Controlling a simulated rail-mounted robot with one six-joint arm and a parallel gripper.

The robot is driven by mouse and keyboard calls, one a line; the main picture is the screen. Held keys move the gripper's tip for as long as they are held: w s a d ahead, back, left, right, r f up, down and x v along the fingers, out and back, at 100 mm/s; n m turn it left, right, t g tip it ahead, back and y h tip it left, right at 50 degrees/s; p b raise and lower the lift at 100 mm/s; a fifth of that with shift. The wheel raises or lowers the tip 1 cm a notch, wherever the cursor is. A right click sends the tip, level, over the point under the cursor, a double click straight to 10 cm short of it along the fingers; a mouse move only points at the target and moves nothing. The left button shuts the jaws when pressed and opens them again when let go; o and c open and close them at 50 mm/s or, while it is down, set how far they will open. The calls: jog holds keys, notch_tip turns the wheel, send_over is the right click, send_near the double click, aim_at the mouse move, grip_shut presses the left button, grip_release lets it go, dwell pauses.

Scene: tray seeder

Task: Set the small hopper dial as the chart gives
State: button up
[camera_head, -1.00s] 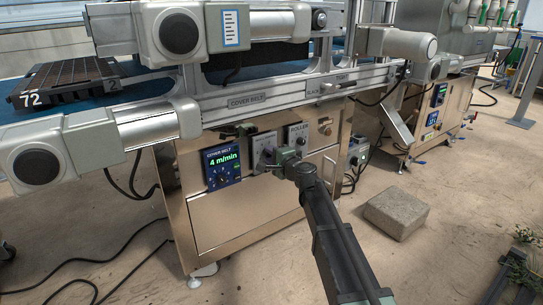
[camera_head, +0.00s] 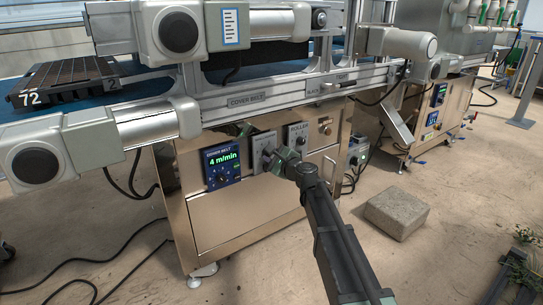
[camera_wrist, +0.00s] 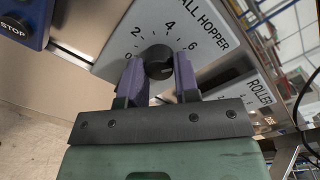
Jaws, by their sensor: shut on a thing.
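The small hopper dial is a dark round knob (camera_wrist: 158,62) on a white plate with "ALL HOPPER" and the numbers 0, 2, 4 and 6 in sight. Its pointer is hard to make out, and the rest of its scale is hidden. My gripper (camera_wrist: 155,75) is shut on the knob, with one purple finger on each side. In the head view my gripper (camera_head: 268,158) covers most of the grey dial plate (camera_head: 264,139). A white sheet with a blue edge (camera_head: 231,28) is on the grey housing above; its lines are too small to read.
Left of the dial, the cover belt display (camera_head: 222,165) reads 4 m/min. The roller dial (camera_head: 298,136) is close on the right. A blue STOP panel (camera_wrist: 20,20) shows in the wrist view. A concrete block (camera_head: 396,214) lies on the floor to the right.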

dwell(0.3)
jog(key=o, duration=0.9)
jog(key=v, duration=1.1)
jog(key=shift+a, duration=0.1)
